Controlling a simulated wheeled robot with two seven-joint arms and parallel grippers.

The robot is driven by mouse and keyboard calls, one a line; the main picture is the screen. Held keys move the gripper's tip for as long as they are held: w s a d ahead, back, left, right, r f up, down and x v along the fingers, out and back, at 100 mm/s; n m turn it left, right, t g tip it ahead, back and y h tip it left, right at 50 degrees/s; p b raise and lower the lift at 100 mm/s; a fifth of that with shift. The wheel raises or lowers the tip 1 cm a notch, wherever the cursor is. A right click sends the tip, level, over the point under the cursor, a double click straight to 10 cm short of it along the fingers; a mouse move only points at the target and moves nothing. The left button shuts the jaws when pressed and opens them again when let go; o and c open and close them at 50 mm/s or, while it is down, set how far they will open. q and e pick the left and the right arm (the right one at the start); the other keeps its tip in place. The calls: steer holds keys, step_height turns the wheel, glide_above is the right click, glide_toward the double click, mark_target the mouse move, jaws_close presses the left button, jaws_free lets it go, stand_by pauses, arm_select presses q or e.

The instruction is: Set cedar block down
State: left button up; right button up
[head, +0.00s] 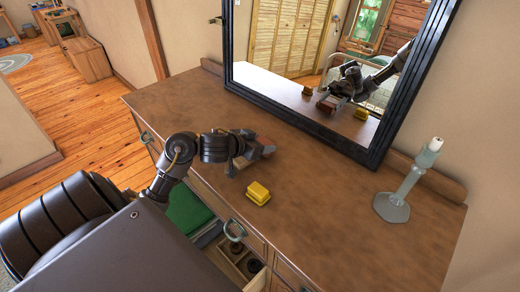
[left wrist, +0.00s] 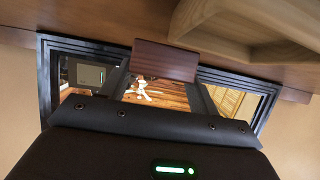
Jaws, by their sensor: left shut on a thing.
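My left gripper (head: 251,159) is over the middle of the dresser top (head: 330,205), its arm coming in from the left. It is shut on the cedar block, a reddish-brown block that shows between the fingers in the left wrist view (left wrist: 165,61). In the head view the gripper partly hides the block. I cannot tell whether the block's underside touches the dresser top. My right gripper is not in view.
A yellow block-like item (head: 258,192) sits just in front of the gripper. A pale wooden piece (left wrist: 255,30) is close by. A drawer with green cloth (head: 188,213) is open in front.

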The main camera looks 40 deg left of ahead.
arm_select(q)
steer(key=shift+f, duration=0.95)
steer(key=shift+r, duration=0.1)
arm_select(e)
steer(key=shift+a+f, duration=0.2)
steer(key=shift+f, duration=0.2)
arm_select(q)
steer(key=shift+f, duration=0.2)
steer(key=o, duration=1)
steer(key=shift+c, duration=0.2)
steer(key=shift+r, duration=0.1)
steer(key=shift+r, duration=0.2)
steer(key=d+p+v, duration=0.1)
steer(key=p+v, duration=0.2)
steer(key=v, duration=0.9)
steer(key=shift+a, duration=0.5)
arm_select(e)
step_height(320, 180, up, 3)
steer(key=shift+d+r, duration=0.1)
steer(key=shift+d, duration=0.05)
